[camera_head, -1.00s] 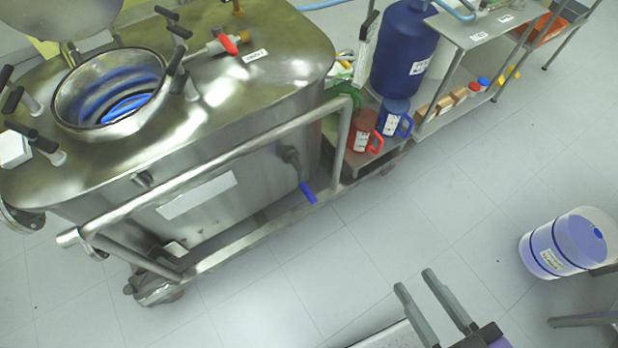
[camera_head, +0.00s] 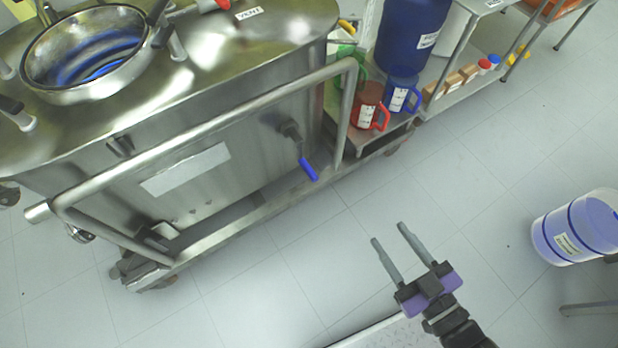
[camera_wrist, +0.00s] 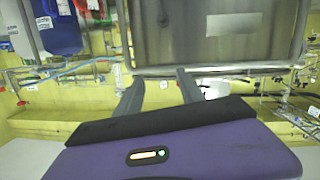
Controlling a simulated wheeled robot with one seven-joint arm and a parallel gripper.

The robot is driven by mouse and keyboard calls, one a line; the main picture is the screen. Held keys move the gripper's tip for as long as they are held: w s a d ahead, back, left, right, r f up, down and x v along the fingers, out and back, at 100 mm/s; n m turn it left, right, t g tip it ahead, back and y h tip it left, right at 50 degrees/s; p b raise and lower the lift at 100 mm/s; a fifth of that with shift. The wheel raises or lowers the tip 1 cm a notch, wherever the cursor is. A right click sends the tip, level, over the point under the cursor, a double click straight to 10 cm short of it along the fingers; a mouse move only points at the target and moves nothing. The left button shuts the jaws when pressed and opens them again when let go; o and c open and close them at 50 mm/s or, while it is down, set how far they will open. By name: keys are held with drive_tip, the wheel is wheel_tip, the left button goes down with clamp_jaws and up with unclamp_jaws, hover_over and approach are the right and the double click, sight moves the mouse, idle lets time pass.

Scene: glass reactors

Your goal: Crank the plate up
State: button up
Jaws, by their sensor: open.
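My gripper (camera_head: 390,247) is open and empty over the grey floor, with its two grey fingers apart and pointing toward the steel vessel. In the wrist view its fingers (camera_wrist: 158,82) show with nothing between them. No plate or crank that I can make out shows in either view. The steel vessel (camera_head: 240,115) stands on a wheeled frame at the left, with an open round port (camera_head: 75,85) on top. A valve with a blue handle (camera_head: 308,169) hangs on its side, apart from my gripper.
A tubular rail (camera_head: 205,130) runs along the vessel's front. A shelf cart holds a blue drum (camera_head: 408,35), a red jug (camera_head: 368,108) and a blue jug (camera_head: 398,92). A white and blue container (camera_head: 575,230) stands at right. The middle floor is clear.

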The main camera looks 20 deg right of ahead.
drive_tip(key=w+d+f+n+t+b, duration=0.1)
drive_tip(key=w+f+b, duration=0.4)
drive_tip(key=w+f, duration=0.3)
drive_tip(key=w+f+b, duration=0.4)
drive_tip(key=w+f, duration=0.1)
drive_tip(key=f, duration=0.5)
drive_tip(key=y+b, duration=0.2)
drive_tip(key=b, duration=0.6)
approach(310, 171)
wheel_tip(310, 171, down, 2)
drive_tip(key=w, duration=0.3)
drive_tip(key=shift+n+t, duration=0.3)
drive_tip(key=shift+t, duration=0.1)
drive_tip(key=shift+w+a+b, duration=0.2)
drive_tip(key=shift+w+a, duration=0.1)
drive_tip(key=shift+w, duration=1)
drive_tip(key=shift+w+a+b, duration=0.25)
drive_tip(key=shift+w+a, duration=0.05)
drive_tip(key=shift+w, duration=1)
drive_tip(key=shift+w+a+b, duration=0.2)
drive_tip(key=shift+w+a, duration=0.05)
drive_tip(key=shift+w, duration=1.05)
clamp_jaws()
